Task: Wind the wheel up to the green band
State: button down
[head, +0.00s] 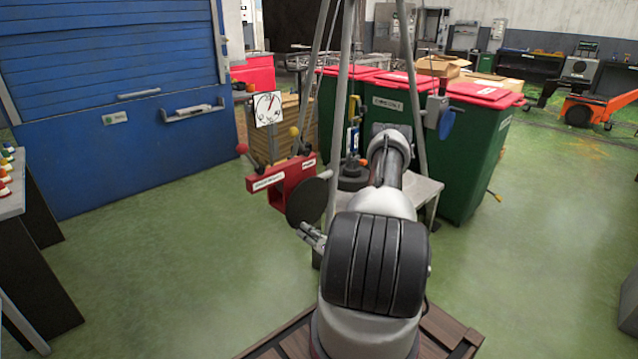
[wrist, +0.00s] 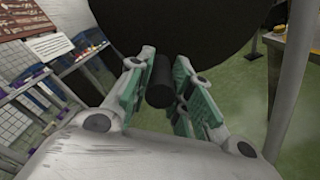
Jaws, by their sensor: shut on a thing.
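The wheel (head: 307,203) is a dark disc on the near side of a red bracket (head: 283,186) in the head view. It also fills the top of the wrist view as a black disc (wrist: 180,28). My gripper (head: 313,238) is at the wheel's lower edge. In the wrist view my gripper (wrist: 160,95) has its green-padded fingers on both sides of the wheel's black handle (wrist: 160,80), shut on it. A white square dial (head: 267,108) with a red needle stands behind the bracket. The needle leans to the upper right. I cannot make out a green band.
Green bins (head: 390,112) with red lids stand behind my arm. A blue shutter (head: 120,150) is at left, with a bench (head: 12,190) nearer me. Thin grey poles (head: 342,110) rise close around the arm.

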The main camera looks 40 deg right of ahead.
jog(key=shift+a, duration=0.2)
jog(key=shift+s+a+r+m, duration=0.1)
jog(key=shift+a+r+m, duration=0.4)
jog(key=shift+m, duration=0.4)
jog(key=shift+a+r+m, duration=0.25)
jog(key=shift+r+m, duration=0.4)
jog(key=shift+m, duration=0.25)
jog(key=c, duration=1)
grip_release()
jog(key=shift+r, duration=0.1)
jog(key=shift+c, duration=0.2)
jog(key=s, duration=0.8)
jog(key=shift+d, duration=0.35)
